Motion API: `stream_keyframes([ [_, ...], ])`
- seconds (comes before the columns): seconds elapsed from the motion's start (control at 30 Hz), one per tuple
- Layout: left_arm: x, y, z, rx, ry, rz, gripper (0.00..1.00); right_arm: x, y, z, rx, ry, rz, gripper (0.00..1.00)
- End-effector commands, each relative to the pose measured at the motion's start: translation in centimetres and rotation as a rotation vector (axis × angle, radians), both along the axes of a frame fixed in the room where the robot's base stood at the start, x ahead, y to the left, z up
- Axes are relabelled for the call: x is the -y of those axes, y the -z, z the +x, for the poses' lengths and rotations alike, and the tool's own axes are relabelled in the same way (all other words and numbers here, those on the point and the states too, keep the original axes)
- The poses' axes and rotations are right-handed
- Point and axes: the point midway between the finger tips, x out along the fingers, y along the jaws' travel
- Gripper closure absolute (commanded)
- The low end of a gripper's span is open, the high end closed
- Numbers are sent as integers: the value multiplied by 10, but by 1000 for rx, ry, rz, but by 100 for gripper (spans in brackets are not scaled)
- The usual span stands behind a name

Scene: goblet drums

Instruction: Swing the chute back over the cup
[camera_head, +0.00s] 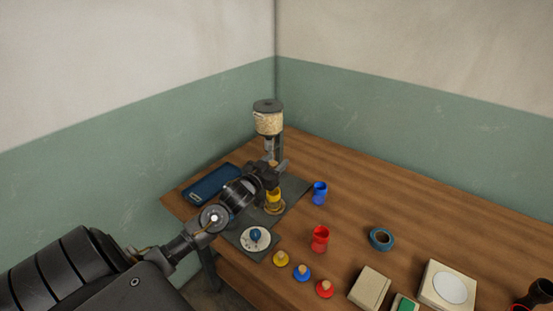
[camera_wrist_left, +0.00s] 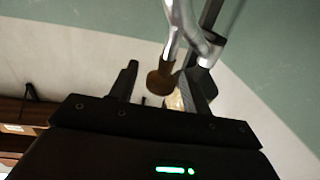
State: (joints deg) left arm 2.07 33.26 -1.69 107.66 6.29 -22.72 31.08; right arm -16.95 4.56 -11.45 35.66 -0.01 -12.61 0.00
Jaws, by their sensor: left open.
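The dispenser's grain-filled hopper (camera_head: 268,122) stands at the back of the table in the head view. The metal chute (camera_wrist_left: 177,35) shows in the left wrist view, with a brown knob (camera_wrist_left: 160,82) at its near end. My left gripper (camera_head: 275,170) is at the dispenser, below the hopper. In the left wrist view its open fingers (camera_wrist_left: 160,85) are on either side of the brown knob; contact cannot be told. A yellow cup (camera_head: 274,200) stands just below the gripper, partly hidden by it. The chute's exact position over the cup is hidden by my gripper. My right gripper is not clearly visible.
A blue tray (camera_head: 211,184) and a white disc with a blue knob (camera_head: 256,238) flank my arm. A blue goblet (camera_head: 320,193), a red goblet (camera_head: 320,239), a tape roll (camera_head: 381,238), several coloured knobbed pieces and pale boxes (camera_head: 370,287) stand to the right.

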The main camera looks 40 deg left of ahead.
Motion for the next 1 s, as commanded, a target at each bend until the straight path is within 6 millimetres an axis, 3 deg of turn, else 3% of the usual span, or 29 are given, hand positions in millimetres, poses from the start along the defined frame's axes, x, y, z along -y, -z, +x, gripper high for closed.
stream_keyframes([
  [0.17,-1,-1,11,0,1,0,52,0,-2,-1,-2,0,0,64],
  [0.43,-1,0,12,0,1,1,52,0,-2,-4,-5,0,0,64],
  [0.8,-1,0,11,0,1,1,100,0,-2,-5,-7,0,-1,64],
  [1.0,0,0,12,0,4,1,100,0,-2,-6,-8,0,-1,64],
])
